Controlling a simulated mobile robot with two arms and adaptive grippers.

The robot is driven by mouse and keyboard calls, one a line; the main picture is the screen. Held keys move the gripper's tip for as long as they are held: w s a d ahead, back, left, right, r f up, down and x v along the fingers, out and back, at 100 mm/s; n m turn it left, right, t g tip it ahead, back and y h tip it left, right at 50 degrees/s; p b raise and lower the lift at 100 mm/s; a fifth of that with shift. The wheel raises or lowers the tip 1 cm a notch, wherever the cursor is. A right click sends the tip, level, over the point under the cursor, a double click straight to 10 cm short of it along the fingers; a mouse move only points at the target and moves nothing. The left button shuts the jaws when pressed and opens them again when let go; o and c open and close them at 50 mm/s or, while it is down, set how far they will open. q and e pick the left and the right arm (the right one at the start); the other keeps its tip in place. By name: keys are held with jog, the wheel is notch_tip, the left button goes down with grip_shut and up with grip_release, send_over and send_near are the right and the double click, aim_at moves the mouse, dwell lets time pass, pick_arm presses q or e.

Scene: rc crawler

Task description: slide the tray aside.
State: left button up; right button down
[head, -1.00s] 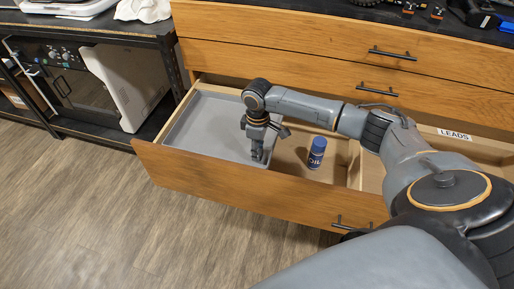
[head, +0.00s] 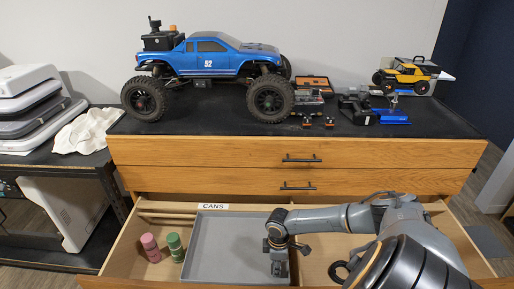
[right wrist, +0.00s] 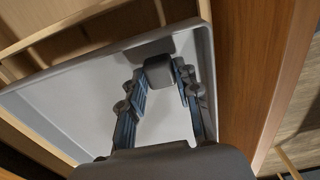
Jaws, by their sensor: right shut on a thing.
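The grey tray (head: 228,248) lies flat in the middle of the open drawer in the head view. It also fills much of the right wrist view (right wrist: 65,105). The exact contact is partly hidden. My left gripper is out of view.
A pink can (head: 150,247) and a green can (head: 174,246) stand left of the tray, near a "CANS" label (head: 213,206). The drawer's right part is mostly behind my right arm. A blue truck (head: 215,58) stands on the cabinet top.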

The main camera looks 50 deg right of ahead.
jog(key=shift+s+d, duration=0.55)
jog(key=shift+s, duration=0.15)
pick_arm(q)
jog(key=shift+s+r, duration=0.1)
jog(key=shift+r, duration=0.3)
pick_arm(e)
jog(key=shift+s+d, duration=0.1)
jog(key=shift+d, duration=0.05)
jog(key=c, duration=1)
grip_release()
jog(key=shift+s+d, duration=0.1)
jog(key=shift+s, duration=0.05)
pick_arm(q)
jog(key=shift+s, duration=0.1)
pick_arm(e)
jog(key=shift+o, duration=0.2)
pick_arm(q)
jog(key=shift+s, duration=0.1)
pick_arm(e)
jog(key=shift+r, duration=0.15)
notch_tip(320, 180, up, 12)
